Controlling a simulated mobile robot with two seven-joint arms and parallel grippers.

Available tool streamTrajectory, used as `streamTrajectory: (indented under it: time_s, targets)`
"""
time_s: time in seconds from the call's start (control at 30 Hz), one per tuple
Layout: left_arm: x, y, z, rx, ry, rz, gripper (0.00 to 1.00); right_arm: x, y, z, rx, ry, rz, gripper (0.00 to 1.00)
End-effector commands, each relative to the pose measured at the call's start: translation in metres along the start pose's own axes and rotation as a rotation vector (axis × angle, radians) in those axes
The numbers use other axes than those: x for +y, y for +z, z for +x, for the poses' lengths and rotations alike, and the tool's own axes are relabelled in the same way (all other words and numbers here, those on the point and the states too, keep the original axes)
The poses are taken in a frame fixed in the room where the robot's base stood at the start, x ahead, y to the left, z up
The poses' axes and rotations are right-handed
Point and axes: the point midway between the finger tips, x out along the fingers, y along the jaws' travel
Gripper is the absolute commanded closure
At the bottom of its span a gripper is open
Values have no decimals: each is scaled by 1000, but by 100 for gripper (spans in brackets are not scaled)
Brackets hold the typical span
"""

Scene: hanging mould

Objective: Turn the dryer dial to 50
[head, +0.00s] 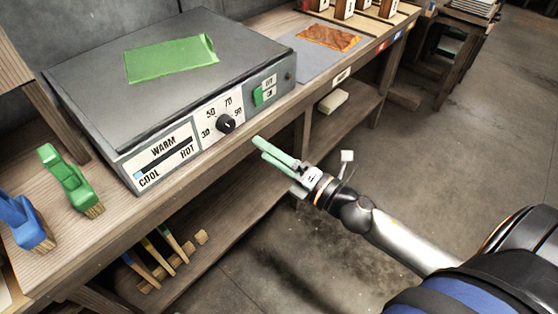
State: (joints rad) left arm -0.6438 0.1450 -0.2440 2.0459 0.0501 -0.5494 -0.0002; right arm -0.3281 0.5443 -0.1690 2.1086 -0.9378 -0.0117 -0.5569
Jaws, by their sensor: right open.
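The dryer (170,75) is a grey box on the wooden bench. Its front panel carries a black round dial (226,124) with the marks 30, 50, 70 and 90 around it. The dial's pointer is too small to read surely. Left of it is a gauge (163,158) marked COOL, WARM and HOT, with light blue only at the COOL end. My right gripper (261,148), with pale green fingers, is open and empty. It is in front of the panel, to the right of and lower in the picture than the dial, apart from it. My left gripper is not in view.
A green switch (265,91) sits right of the dial. A green sheet (171,59) lies on the dryer. An orange-brown sheet (330,37) lies at right. The floor right of the bench is open.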

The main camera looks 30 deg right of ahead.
Motion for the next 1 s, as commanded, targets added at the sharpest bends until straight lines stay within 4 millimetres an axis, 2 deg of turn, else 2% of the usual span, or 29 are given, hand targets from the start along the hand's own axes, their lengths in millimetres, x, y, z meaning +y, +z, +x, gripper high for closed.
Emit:
streamTrajectory:
  time_s: [0.1, 0.3, 0.87, 1.0]
  targets:
    - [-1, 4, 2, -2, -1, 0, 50, -2, -1, -14, -1, -1, 2, 20]
    - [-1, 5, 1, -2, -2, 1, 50, 0, 0, -24, -1, 0, 0, 20]
    - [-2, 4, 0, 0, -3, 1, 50, 0, 0, -26, -2, -1, 4, 20]
    - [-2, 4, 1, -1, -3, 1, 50, -15, -2, -30, -43, -44, 154, 20]
